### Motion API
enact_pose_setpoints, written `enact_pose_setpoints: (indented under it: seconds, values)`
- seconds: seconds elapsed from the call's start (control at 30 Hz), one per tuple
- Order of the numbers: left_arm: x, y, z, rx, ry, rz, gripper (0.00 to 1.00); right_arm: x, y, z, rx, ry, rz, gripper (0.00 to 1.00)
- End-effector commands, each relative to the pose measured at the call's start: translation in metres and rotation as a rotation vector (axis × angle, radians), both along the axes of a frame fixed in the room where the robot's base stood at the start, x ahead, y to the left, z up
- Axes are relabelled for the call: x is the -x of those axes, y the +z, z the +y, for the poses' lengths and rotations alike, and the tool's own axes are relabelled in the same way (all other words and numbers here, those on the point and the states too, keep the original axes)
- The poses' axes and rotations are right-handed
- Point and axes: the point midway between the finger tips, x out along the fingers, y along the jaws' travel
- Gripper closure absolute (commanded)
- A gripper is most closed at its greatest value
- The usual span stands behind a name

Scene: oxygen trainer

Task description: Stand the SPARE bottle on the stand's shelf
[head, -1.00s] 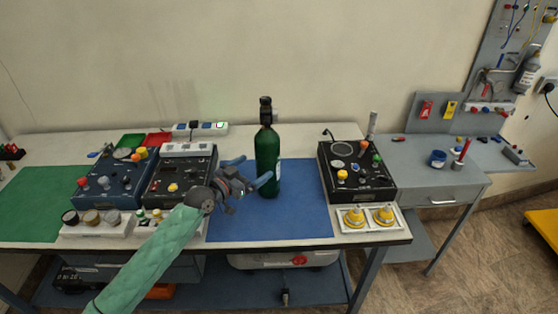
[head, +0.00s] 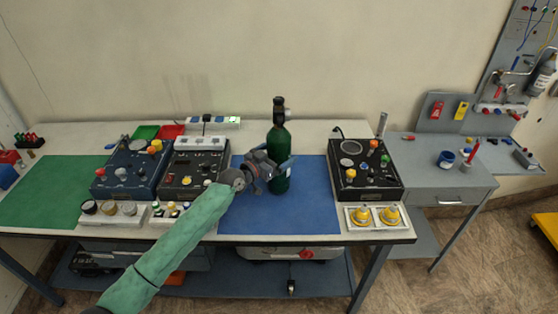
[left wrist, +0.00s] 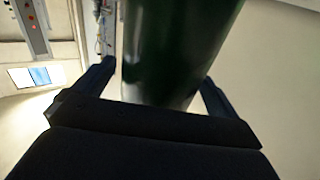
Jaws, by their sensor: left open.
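A dark green bottle (head: 279,143) with a black valve on top stands upright on the blue mat (head: 315,200). No label naming it SPARE can be read. My left gripper (head: 283,168) is at the bottle's middle, open, with its fingers around the body. In the left wrist view the bottle (left wrist: 175,50) fills the space between the two spread fingers (left wrist: 160,90), and a grip on it is not visible. My right gripper is not in view. I cannot tell for sure which part is the stand's shelf.
Control boxes stand left (head: 193,168) and right (head: 365,168) of the blue mat.

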Motion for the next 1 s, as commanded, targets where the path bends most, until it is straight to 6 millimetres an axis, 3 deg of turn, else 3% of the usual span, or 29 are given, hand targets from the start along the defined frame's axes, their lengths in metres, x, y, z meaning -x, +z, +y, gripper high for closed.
enact_pose_setpoints:
  seconds: [0.37, 0.83, 1.0]
  values:
    - [-0.0040, -0.0013, -0.0049, -0.001, 0.000, 0.001, 0.05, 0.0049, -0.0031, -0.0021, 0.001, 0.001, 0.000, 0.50]
    - [-0.0040, -0.0011, -0.0046, -0.001, 0.000, 0.001, 0.97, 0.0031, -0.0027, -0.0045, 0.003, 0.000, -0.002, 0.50]
    - [-0.0048, 0.0040, -0.0047, 0.003, 0.000, -0.006, 0.99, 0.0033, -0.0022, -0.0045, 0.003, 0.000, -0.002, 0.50]
